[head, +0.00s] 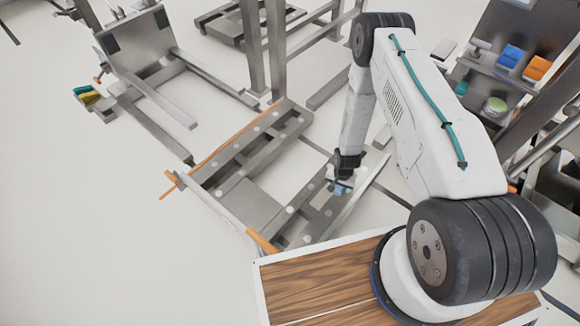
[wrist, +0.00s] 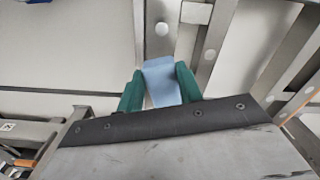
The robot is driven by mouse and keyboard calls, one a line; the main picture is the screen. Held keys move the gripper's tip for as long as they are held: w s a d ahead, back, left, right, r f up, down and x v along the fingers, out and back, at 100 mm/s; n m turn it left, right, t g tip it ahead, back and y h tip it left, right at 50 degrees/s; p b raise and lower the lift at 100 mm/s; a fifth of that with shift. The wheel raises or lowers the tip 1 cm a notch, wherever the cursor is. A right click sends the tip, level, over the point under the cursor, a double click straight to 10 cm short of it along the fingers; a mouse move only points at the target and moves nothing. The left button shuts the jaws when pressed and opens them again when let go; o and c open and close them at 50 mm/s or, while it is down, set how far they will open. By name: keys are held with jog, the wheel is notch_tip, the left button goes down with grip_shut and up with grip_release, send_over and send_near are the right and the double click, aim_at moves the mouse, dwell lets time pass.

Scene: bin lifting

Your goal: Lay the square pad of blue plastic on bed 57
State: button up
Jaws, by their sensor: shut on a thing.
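My gripper (wrist: 160,92) is shut on the light blue square pad (wrist: 162,82), which sits between its two green fingers in the wrist view. In the head view the pad (head: 340,188) is a small blue patch below the end of my arm, partly hidden by the gripper (head: 342,177). The pad is over or near the right-hand rail of a low grey metal frame (head: 325,215); I cannot tell whether it touches. No number 57 is readable, so I cannot tell which part is bed 57.
Orange-tipped bars (head: 262,240) edge the frame. Upright steel posts (head: 276,50) stand behind it. A metal stand (head: 140,45) is at the upper left. A shelf at the right holds a blue box (head: 510,57) and an orange box (head: 537,68). Pale floor (head: 90,220) at the left is clear.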

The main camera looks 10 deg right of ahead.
jog(key=s+f+m, duration=0.3)
jog(key=s+f, duration=1.1)
jog(key=f, duration=0.1)
send_over(311, 221)
jog(key=shift+s+d+f, duration=0.3)
jog(key=shift+s+f, duration=0.15)
jog(key=shift+f, duration=0.35)
jog(key=shift+w+a+f, duration=0.1)
jog(key=shift+w+a, duration=0.3)
jog(key=shift+w, duration=0.05)
jog(key=shift+s+d+f, duration=0.1)
jog(key=shift+f, duration=1.6)
jog(key=shift+f, duration=0.1)
jog(key=o, duration=1)
